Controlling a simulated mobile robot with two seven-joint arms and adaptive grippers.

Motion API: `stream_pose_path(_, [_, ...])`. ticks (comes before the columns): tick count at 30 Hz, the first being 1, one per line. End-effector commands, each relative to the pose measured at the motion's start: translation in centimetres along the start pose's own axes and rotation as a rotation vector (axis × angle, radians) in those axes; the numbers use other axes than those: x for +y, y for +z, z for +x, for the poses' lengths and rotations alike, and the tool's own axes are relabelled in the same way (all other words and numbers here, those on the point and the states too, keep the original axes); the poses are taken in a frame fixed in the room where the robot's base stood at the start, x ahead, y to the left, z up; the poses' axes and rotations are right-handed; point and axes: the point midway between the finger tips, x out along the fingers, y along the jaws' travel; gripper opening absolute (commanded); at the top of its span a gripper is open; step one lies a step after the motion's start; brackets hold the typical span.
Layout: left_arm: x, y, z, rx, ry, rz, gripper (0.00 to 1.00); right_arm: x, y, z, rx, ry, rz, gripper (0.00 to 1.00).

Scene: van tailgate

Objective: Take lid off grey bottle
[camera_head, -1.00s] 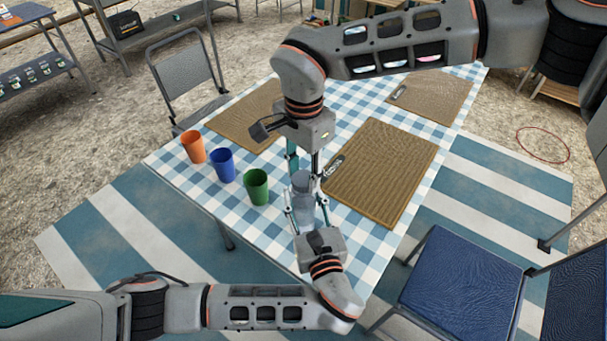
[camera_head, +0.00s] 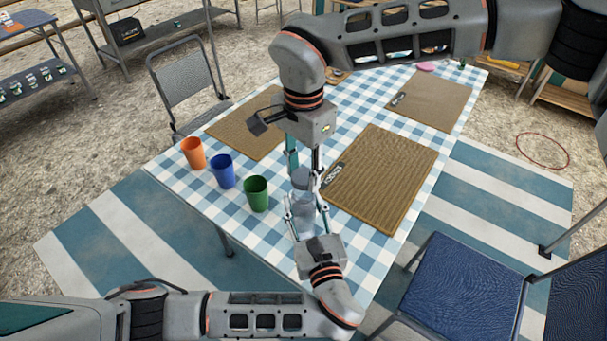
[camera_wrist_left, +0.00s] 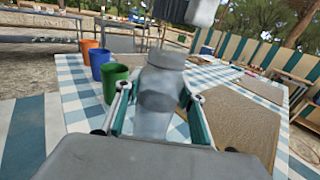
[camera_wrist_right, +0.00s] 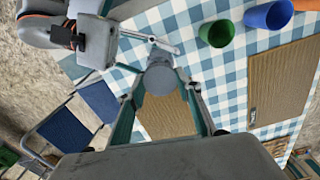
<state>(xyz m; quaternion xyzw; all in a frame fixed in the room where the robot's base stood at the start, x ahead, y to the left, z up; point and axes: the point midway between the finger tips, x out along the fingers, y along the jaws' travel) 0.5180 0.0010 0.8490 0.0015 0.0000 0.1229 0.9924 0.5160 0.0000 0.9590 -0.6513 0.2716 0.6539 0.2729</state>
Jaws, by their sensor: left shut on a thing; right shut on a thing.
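The grey bottle (camera_head: 303,217) is upright at the near edge of the table; it also shows in the left wrist view (camera_wrist_left: 156,105). My left gripper (camera_head: 305,208) is shut around its body from the near side. The grey lid (camera_head: 301,177) is over the bottle's mouth, between the fingers of my right gripper (camera_head: 302,170), which points down and is shut on it. In the left wrist view the lid (camera_wrist_left: 178,38) looks slightly above the bottle's neck. The right wrist view shows the lid (camera_wrist_right: 160,79) end-on, hiding most of the bottle.
Orange (camera_head: 194,153), blue (camera_head: 222,170) and green (camera_head: 256,193) cups stand left of the bottle on the checked table (camera_head: 345,95). A woven placemat (camera_head: 380,180) lies close on the right. A blue chair (camera_head: 465,285) stands at the lower right.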

Motion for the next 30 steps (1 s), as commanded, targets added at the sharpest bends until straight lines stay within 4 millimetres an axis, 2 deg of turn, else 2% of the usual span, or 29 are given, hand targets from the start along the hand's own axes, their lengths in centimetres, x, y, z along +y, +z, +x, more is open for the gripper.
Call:
stream_pose_path(3, [0.0,0.0,0.0,-0.001,0.000,0.000,0.00,0.0,0.0,-1.7,0.001,-0.002,0.000,0.08])
stream_pose_path(6, [0.0,0.0,0.0,-0.001,0.000,0.000,0.00,0.0,0.0,-2.4,0.002,-0.002,-0.001,0.08])
stream_pose_path(12, [0.0,0.0,0.0,-0.001,0.000,0.000,0.00,0.0,0.0,-2.5,0.000,0.000,-0.001,0.08])
stream_pose_path(13, [0.0,0.0,0.0,-0.001,0.000,0.000,0.44,0.0,0.0,-2.5,0.000,0.000,-0.001,0.08])
stream_pose_path(15, [0.0,0.0,0.0,-0.001,0.000,0.000,0.58,0.0,0.0,-2.5,0.000,0.000,0.000,0.08])
stream_pose_path(25, [0.0,0.0,-0.1,0.000,0.000,0.000,0.58,0.0,0.0,-2.4,0.000,0.000,0.000,0.08])
stream_pose_path(30, [0.0,-0.1,-1.5,0.003,-0.001,0.000,0.58,0.0,0.0,-2.4,0.000,0.000,0.000,0.08])
